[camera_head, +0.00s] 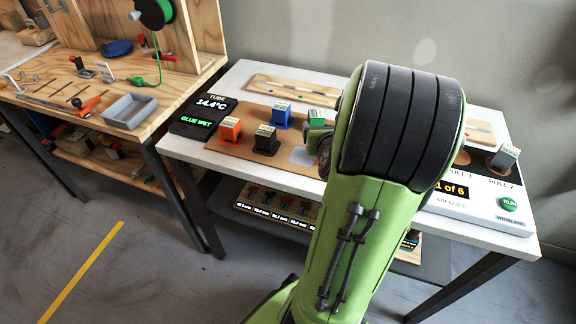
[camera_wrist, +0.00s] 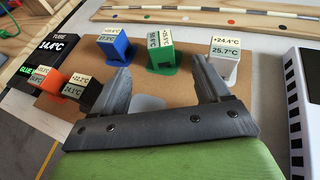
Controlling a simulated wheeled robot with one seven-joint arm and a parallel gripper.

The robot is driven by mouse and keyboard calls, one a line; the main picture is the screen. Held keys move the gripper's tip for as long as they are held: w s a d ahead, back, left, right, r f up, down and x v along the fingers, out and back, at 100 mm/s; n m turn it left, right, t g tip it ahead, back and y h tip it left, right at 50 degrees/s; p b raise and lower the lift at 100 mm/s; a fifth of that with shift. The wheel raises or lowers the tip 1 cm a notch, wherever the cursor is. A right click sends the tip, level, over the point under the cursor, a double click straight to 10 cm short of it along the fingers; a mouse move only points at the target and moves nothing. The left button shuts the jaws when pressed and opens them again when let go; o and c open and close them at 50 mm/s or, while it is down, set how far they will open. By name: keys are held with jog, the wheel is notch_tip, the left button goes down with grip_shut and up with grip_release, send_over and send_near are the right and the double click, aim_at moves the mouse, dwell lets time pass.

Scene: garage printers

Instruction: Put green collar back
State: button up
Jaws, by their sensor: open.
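The green collar (camera_wrist: 165,60) is a small green block with a white label, standing on a green round foot on a brown board (camera_wrist: 261,103). It also shows in the head view (camera_head: 316,117), partly hidden by my arm. In the wrist view my gripper (camera_wrist: 162,66) is open and empty. Its two fingers point toward the green collar, one to its left and one to its right. I cannot tell whether they reach its depth. In the head view my arm hides most of the gripper. A pale, empty round spot (camera_head: 301,156) lies on the board.
Blue (camera_head: 281,115), orange (camera_head: 230,129) and black (camera_head: 265,139) blocks stand left of the green one. A white block (camera_wrist: 224,60) stands close to the right finger. A dark display (camera_head: 203,116) reads 14.4°C, "GLUE WET". A panel with a green RUN button (camera_head: 508,203) is at right.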

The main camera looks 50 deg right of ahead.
jog(key=w+a+r+n+y, duration=0.1)
jog(key=w+a+n+y, duration=0.15)
jog(key=a+n, duration=0.85)
jog(key=w+a+r+n+y, duration=0.2)
jog(key=a+n+y, duration=0.2)
jog(key=a+n, duration=0.7)
jog(key=s+a+n+g+y, duration=0.1)
jog(key=s+a+n, duration=0.4)
jog(key=n, duration=0.6)
jog(key=s+a+r+n+g+y, duration=0.1)
jog(key=s+a+n+g+y, duration=0.1)
jog(key=s+a+n, duration=0.3)
jog(key=s+n+g, duration=0.1)
jog(key=s+n, duration=0.2)
jog(key=n, duration=0.3)
jog(key=shift+s+a+r+n, duration=0.25)
jog(key=shift+s+n, duration=0.15)
jog(key=shift+r, duration=0.1)
